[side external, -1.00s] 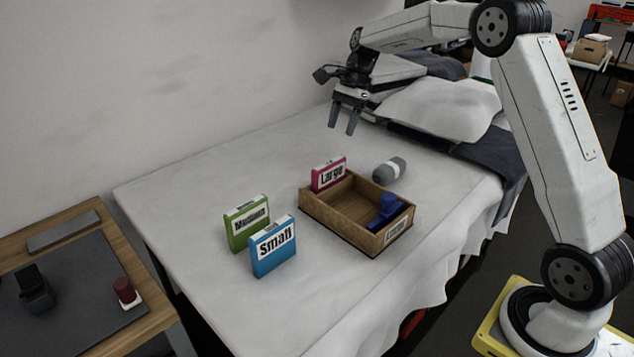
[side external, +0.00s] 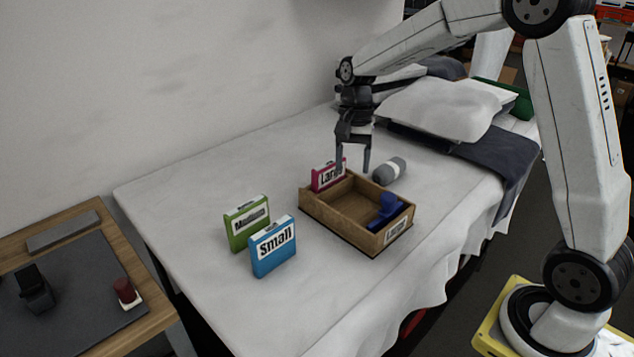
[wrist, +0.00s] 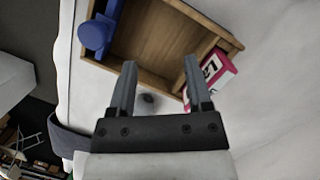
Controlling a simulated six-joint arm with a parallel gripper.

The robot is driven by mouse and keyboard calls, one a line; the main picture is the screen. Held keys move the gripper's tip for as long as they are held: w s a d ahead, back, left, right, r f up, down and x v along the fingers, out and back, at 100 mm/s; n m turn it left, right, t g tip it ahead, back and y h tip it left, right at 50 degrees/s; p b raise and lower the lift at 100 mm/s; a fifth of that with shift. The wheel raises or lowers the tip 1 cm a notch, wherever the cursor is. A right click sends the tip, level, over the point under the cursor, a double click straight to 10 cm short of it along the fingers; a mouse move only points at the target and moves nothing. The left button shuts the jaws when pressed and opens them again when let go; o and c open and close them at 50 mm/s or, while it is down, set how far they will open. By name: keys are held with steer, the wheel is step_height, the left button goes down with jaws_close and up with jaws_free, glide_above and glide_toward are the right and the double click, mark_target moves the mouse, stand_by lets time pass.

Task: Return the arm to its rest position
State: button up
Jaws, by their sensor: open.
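My gripper (side external: 352,166) is open and empty above the bed, at the back edge of the wooden tray in the side view. In the wrist view my gripper (wrist: 158,75) points down toward the tray (wrist: 172,75), its fingers apart with nothing between them. The tray (side external: 345,222) holds a blue object (side external: 388,210) at its right end. The pink "Large" box (side external: 322,178) stands at the tray's back left corner, partly hidden by a finger. It also shows right of the fingers in the wrist view (wrist: 219,72).
The green "Medium" box (side external: 240,228) and the blue "Small" box (side external: 273,250) stand left of the tray. A grey roll (side external: 388,171) lies behind it. A pillow (side external: 440,110) is at the far end. A side table (side external: 85,230) stands at left.

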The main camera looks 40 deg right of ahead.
steer(key=s+a+f+n+h, duration=0.1)
steer(key=s+f+n, duration=0.1)
steer(key=s+n, duration=0.2)
steer(key=s+a+f+n+t, duration=0.1)
steer(key=s+a+f+n, duration=0.1)
steer(key=s+n, duration=0.2)
steer(key=s+a+f+n+h, duration=0.1)
steer(key=s+a+f+n, duration=0.1)
steer(key=s, duration=0.6)
steer(key=shift+f+n+h, duration=0.3)
steer(key=shift+f+n, duration=0.05)
steer(key=shift+n, duration=0.55)
steer(key=shift+w+f+t, duration=0.1)
steer(key=shift+f+t, duration=0.05)
steer(key=shift+t, duration=0.55)
steer(key=shift+w+f+m+t, duration=0.1)
steer(key=shift+w+m+t, duration=0.2)
steer(key=shift+w+t, duration=0.5)
steer(key=shift+s, duration=0.1)
